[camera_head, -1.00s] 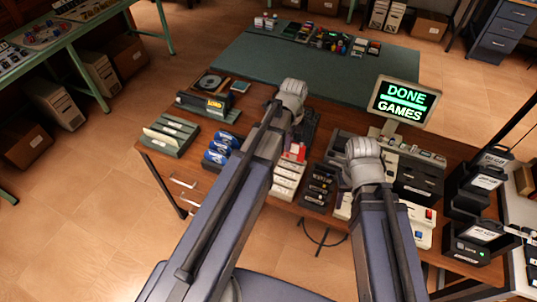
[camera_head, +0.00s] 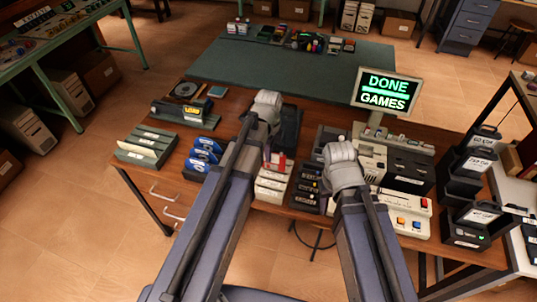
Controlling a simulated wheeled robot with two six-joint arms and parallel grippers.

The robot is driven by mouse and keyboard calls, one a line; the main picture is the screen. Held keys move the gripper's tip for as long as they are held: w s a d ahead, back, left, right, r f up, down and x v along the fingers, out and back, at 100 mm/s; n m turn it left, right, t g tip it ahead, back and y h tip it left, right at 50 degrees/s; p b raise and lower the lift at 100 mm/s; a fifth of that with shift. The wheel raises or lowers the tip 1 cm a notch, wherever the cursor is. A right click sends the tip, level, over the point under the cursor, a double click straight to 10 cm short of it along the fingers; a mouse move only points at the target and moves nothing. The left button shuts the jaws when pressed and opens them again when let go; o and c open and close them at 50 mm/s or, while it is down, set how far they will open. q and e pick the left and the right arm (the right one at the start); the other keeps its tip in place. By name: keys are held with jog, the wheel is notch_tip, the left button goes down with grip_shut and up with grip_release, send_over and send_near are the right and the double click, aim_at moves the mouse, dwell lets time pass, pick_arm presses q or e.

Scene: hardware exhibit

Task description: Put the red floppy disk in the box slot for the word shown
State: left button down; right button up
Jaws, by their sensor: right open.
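A small red piece, which looks like the red floppy disk (camera_head: 281,162), stands at the back of the white slotted box (camera_head: 270,189); my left arm partly covers that box. Blue (camera_head: 204,153) and black (camera_head: 308,188) slotted boxes stand on either side; their labels are too small to read. The screen (camera_head: 388,91) reads "DONE" above "GAMES". My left gripper (camera_head: 266,108) is over the back of the desk, its fingers hidden by the wrist. My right gripper (camera_head: 340,158) is open above the desk right of the black box, its fingertips mostly hidden.
A grey-green file rack (camera_head: 146,147) and a black device with a yellow display (camera_head: 185,112) are at the desk's left. A white console with coloured buttons (camera_head: 411,222) and black stacked units (camera_head: 473,219) are at the right. A green mat (camera_head: 290,67) lies behind.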

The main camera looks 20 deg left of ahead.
aim_at(269, 165)
pick_arm(q)
jog(key=shift+f+b, duration=2.2)
jog(key=shift+f, duration=0.3)
jog(key=shift+f+b, duration=0.55)
jog(key=shift+f+b, duration=1.95)
jog(key=c, duration=1)
grip_release()
jog(key=shift+r, duration=0.15)
notch_tip(269, 165, up, 8)
jog(key=p, duration=0.8)
